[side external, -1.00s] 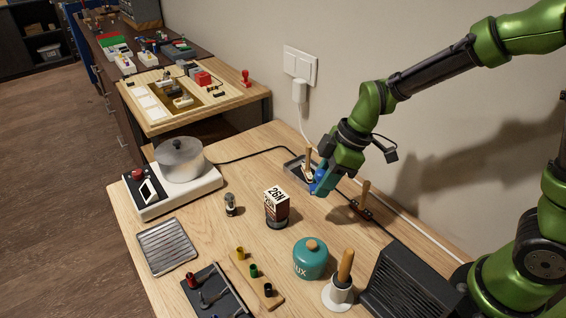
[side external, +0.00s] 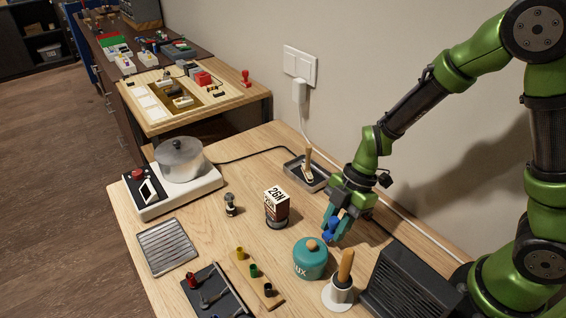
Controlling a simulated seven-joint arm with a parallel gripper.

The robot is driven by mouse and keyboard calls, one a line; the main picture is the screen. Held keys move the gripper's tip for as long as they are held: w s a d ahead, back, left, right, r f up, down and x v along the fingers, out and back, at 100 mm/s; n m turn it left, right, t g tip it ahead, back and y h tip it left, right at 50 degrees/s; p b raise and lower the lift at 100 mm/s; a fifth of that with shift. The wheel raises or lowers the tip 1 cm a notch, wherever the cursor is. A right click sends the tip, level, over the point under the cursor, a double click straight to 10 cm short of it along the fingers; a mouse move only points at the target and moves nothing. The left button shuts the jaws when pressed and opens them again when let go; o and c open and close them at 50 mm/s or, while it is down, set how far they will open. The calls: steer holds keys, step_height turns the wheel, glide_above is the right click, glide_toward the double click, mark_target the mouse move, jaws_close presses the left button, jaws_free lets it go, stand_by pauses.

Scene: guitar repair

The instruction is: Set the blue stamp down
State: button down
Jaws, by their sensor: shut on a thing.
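My gripper (side external: 336,228) is shut on the blue stamp (side external: 332,229), of which a dark blue rounded part shows between the teal fingers. The gripper points down near the table, behind and to the right of the teal lidded pot (side external: 310,262). The stamp's lower end is hard to make out, and I cannot tell whether it touches the table (side external: 212,237).
A grey tray (side external: 291,170) with a wooden-handled brush (side external: 308,158) stands behind. A white holder with a wooden handle (side external: 342,286) and a black slatted unit (side external: 405,288) stand in front right. Bare tabletop lies at left centre.

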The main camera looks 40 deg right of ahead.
steer(key=shift+f, duration=0.9)
steer(key=shift+f, duration=0.15)
steer(key=c, duration=0.9)
jaws_free()
steer(key=shift+o, duration=0.2)
